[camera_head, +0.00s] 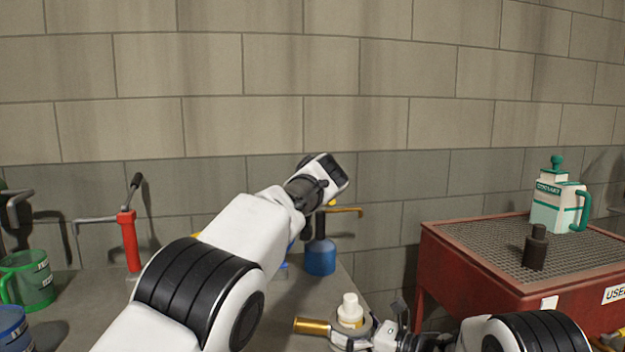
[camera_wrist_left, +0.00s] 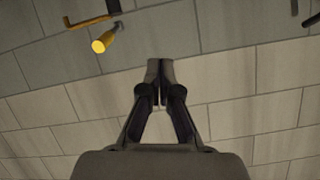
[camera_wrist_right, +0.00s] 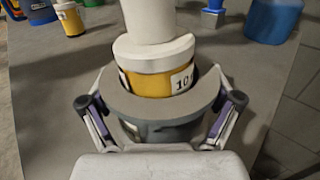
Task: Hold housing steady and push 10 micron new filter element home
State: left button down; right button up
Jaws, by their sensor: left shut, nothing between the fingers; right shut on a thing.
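The grey housing (camera_wrist_right: 165,130) stands on the bench, its wide rim ringing the filter element. It also shows at the bottom of the head view (camera_head: 366,328). The filter element (camera_wrist_right: 147,83) has a yellow band, a label reading "10" and a white top. It sits in the housing with band and top above the rim. My right gripper (camera_wrist_right: 161,103) has a finger on each side of the housing and is shut on it. My left gripper (camera_wrist_left: 158,82) is shut and empty, facing the wall; its arm reaches up mid-picture in the head view, fingertips unclear there.
A brass-coloured cylinder (camera_head: 311,326) is left of the housing. A blue container (camera_head: 321,257) stands behind. Green (camera_head: 30,280) and blue (camera_head: 12,328) containers and a red-bodied tool (camera_head: 129,240) are left. A red table (camera_head: 470,272) at right holds a green-white jug (camera_head: 556,205) and dark cylinder (camera_head: 535,248).

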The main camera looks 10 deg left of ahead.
pick_arm(q)
jog(key=r+t, duration=0.1)
jog(key=w+d+r+m+t+h, duration=0.1)
jog(key=r, duration=0.1)
jog(key=w+d+r+m+t+h, duration=0.1)
jog(key=t, duration=0.1)
jog(key=shift+d+r, duration=0.15)
jog(key=shift+r, duration=0.15)
pick_arm(e)
jog(key=o, duration=1.3)
